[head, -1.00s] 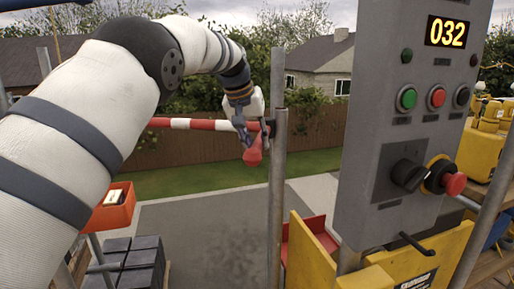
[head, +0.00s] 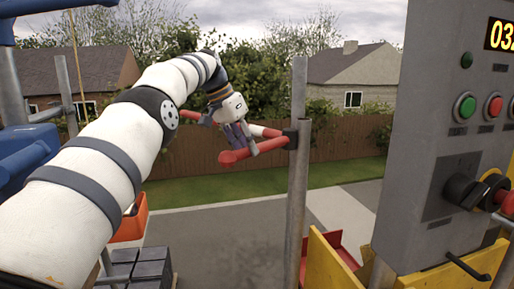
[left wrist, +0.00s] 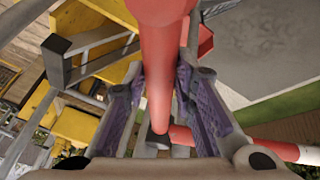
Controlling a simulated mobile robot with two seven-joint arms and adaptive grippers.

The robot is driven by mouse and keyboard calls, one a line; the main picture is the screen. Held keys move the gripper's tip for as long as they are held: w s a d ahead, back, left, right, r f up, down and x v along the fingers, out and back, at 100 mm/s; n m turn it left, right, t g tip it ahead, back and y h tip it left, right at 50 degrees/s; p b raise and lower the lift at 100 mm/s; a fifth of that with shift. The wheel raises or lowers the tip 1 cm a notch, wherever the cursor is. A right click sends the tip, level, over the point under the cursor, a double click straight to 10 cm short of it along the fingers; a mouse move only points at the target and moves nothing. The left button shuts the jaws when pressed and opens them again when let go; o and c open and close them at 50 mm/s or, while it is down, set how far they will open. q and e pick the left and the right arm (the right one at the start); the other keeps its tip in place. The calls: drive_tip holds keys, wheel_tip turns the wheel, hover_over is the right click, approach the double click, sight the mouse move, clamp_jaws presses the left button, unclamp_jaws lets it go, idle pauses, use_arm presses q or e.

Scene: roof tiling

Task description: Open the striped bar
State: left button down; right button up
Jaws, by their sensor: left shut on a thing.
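The red and white striped bar (head: 256,131) meets the upright metal post (head: 297,180) at its right end. Its middle is hidden behind my left gripper (head: 242,140), and a red end (head: 187,114) shows to the left. My left gripper is shut on a red handle (head: 234,157) beside the bar. In the left wrist view the red handle (left wrist: 160,85) runs between the two fingers, and the striped bar (left wrist: 285,149) shows at lower right. My right gripper is not in view.
A grey control box (head: 440,130) with buttons and knobs stands at right, above a yellow panel (head: 330,265). An orange bin (head: 132,222) and dark stacked blocks (head: 140,268) are at lower left. Paving, grass and a wooden fence (head: 350,145) lie beyond.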

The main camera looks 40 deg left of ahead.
use_arm(q)
drive_tip(key=shift+f, duration=0.1)
idle(0.3)
drive_tip(key=c, duration=1.3)
unclamp_jaws()
drive_tip(key=shift+c, duration=0.2)
